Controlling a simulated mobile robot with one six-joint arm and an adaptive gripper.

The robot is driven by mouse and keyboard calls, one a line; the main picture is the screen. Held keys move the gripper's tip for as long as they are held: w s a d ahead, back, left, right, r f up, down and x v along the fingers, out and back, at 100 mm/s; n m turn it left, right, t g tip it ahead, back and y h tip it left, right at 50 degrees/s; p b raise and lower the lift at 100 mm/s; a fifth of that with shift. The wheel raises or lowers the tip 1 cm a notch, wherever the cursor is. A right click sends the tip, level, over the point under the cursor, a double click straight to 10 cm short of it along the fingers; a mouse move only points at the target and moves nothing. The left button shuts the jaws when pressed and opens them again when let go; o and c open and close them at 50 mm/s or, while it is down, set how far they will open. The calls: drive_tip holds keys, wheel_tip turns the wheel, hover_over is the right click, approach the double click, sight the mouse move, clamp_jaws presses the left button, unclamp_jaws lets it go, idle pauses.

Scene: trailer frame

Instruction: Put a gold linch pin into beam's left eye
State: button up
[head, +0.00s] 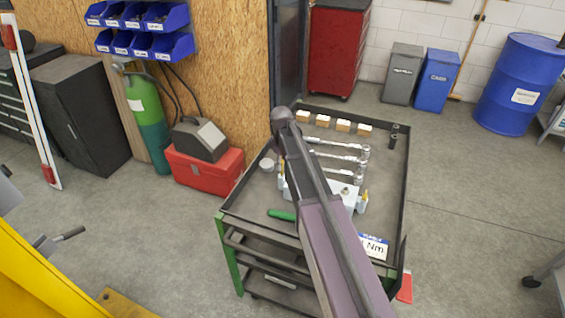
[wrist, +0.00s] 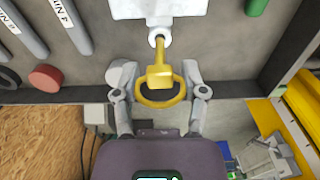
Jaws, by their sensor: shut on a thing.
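A gold linch pin (wrist: 161,77) with a ring is between the two fingers of my gripper (wrist: 160,95) in the wrist view. My gripper is shut on it. The pin's far end meets or overlaps a round white eye (wrist: 157,37) on the end of a white body (wrist: 158,8); I cannot tell whether it is inside. In the head view a white block (head: 347,192) lies on the cart, partly hidden by my arm, with gold pieces near its left end (head: 281,167) and right end (head: 366,195). My gripper's fingers are hidden there.
The dark cart (head: 398,165) has raised edges and carries torque wrenches (head: 340,156), small wooden blocks (head: 343,125) and a green handle (head: 281,215). A red toolbox (head: 205,172) stands left of it. A yellow frame (head: 40,275) is at the lower left. The floor to the right is mostly clear.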

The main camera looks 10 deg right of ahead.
sight(281, 174)
drive_tip(key=shift+f+b, duration=2.65)
drive_tip(key=shift+f, duration=0.1)
drive_tip(key=o, duration=1.1)
drive_tip(key=shift+w, duration=0.1)
wheel_tip(281, 174, up, 9)
drive_tip(key=p, duration=0.9)
drive_tip(key=shift+r, duration=0.15)
drive_tip(key=shift+r+p, duration=0.1)
drive_tip(key=shift+p, duration=0.2)
